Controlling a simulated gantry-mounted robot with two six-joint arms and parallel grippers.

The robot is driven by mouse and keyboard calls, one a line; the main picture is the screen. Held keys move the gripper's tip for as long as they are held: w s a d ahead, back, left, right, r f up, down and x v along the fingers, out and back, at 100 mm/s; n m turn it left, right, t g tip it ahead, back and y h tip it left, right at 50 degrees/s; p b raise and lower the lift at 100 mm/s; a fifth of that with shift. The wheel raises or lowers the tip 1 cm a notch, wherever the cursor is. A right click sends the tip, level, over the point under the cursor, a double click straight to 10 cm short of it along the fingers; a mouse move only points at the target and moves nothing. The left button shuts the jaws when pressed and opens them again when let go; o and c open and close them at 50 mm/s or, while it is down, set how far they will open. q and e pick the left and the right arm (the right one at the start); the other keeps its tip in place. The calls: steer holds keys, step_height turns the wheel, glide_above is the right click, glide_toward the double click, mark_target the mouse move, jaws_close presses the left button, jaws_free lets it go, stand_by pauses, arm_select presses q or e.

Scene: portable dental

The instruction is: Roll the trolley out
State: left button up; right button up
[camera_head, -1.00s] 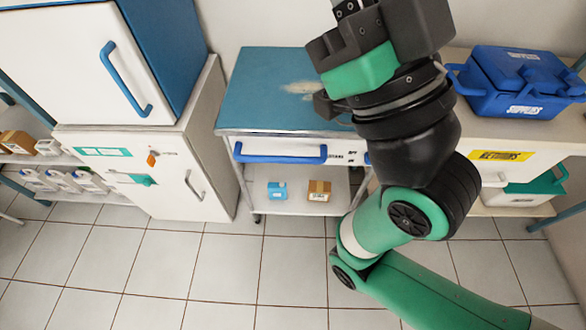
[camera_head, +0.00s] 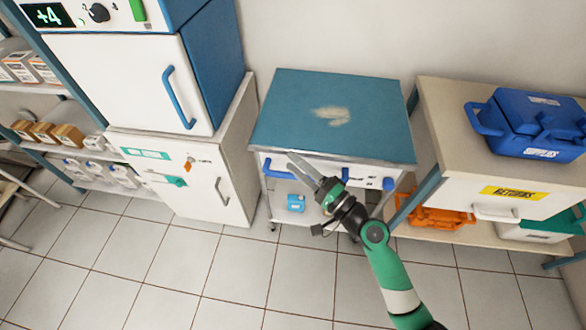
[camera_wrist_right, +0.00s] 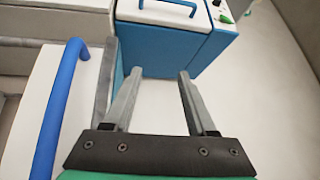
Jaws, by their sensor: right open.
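The trolley (camera_head: 284,104) has a worn blue top, a white drawer front and a lower shelf. It stands against the wall between a cabinet and a counter. Its blue bar handle (camera_head: 275,173) runs along the drawer front, partly hidden by my right gripper. My right gripper (camera_head: 298,163) is open and empty just in front of the trolley, across the handle's middle in the head view. In the right wrist view, the blue handle (camera_wrist_right: 60,105) lies left of both fingers, not between them. My left gripper is not in view.
A white and blue fridge (camera_head: 120,85) on a white cabinet (camera_head: 205,200) stands close to the trolley's left. A counter (camera_head: 450,130) with a blue case (camera_head: 530,120) stands at its right, an orange case (camera_head: 435,219) below. A blue box (camera_head: 296,203) sits on the trolley's shelf. The tiled floor in front is clear.

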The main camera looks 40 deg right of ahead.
mark_target(324, 171)
steer(key=s+d+f+m+g+h+p, duration=0.25)
steer(key=s+d+f+m, duration=0.25)
steer(key=s+f, duration=0.55)
steer(key=shift+n+g+h, duration=0.25)
steer(key=shift+n+h, duration=0.05)
steer(key=shift+h, duration=0.05)
steer(key=w+f+b, duration=0.1)
steer(key=w, duration=0.3)
steer(key=w+b, duration=0.1)
steer(key=w, duration=0.3)
steer(key=w+f, duration=0.1)
steer(key=w, duration=0.4)
steer(key=shift+d+f+b, duration=0.3)
steer(key=shift+d+b, duration=0.05)
steer(key=shift+b, duration=0.05)
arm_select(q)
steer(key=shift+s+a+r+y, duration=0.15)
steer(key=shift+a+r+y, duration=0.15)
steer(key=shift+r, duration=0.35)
arm_select(e)
steer(key=shift+c, duration=0.4)
jaws_close()
